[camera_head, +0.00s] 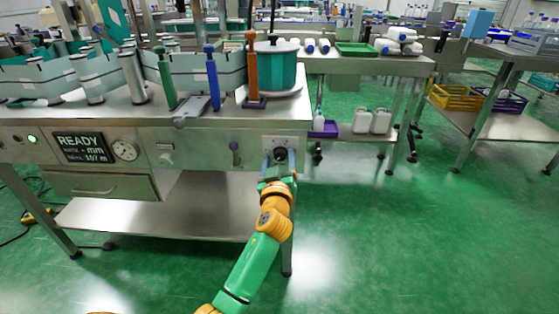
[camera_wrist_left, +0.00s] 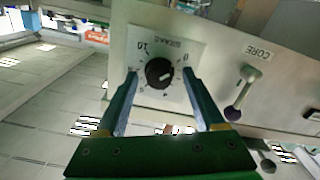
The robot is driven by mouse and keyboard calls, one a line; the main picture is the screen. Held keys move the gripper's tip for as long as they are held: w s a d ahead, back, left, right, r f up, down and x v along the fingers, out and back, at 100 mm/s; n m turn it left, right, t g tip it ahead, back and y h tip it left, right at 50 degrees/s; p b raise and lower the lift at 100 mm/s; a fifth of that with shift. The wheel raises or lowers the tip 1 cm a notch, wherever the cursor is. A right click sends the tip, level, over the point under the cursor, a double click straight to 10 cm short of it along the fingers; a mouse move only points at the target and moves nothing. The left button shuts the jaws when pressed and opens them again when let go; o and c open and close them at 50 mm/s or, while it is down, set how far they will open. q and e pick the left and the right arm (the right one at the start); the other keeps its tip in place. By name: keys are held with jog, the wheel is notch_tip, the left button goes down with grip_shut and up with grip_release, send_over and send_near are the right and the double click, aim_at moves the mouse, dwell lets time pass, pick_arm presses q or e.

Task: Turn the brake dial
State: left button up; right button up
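The brake dial (camera_wrist_left: 159,72) is a round black knob with a white mark. It sits on a white numbered plate (camera_wrist_left: 186,47), fixed to the metal front panel; the plate appears upside down in the left wrist view. In the head view the dial (camera_head: 279,154) is at the right end of the panel, partly covered by my gripper. My left gripper (camera_wrist_left: 160,75) is open, with its two blue-grey fingers on either side of the knob and gaps showing between them and it. In the head view the gripper (camera_head: 279,163) faces the panel. My right gripper is not in view.
Left of the dial is a CORE lever with a purple knob (camera_head: 234,147). Further left are a round gauge (camera_head: 124,150) and a READY display (camera_head: 82,147). Blue (camera_head: 212,80) and orange (camera_head: 251,65) upright handles and a teal pot (camera_head: 275,66) stand above. Open green floor lies to the right.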

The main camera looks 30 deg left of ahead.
pick_arm(q)
grip_shut()
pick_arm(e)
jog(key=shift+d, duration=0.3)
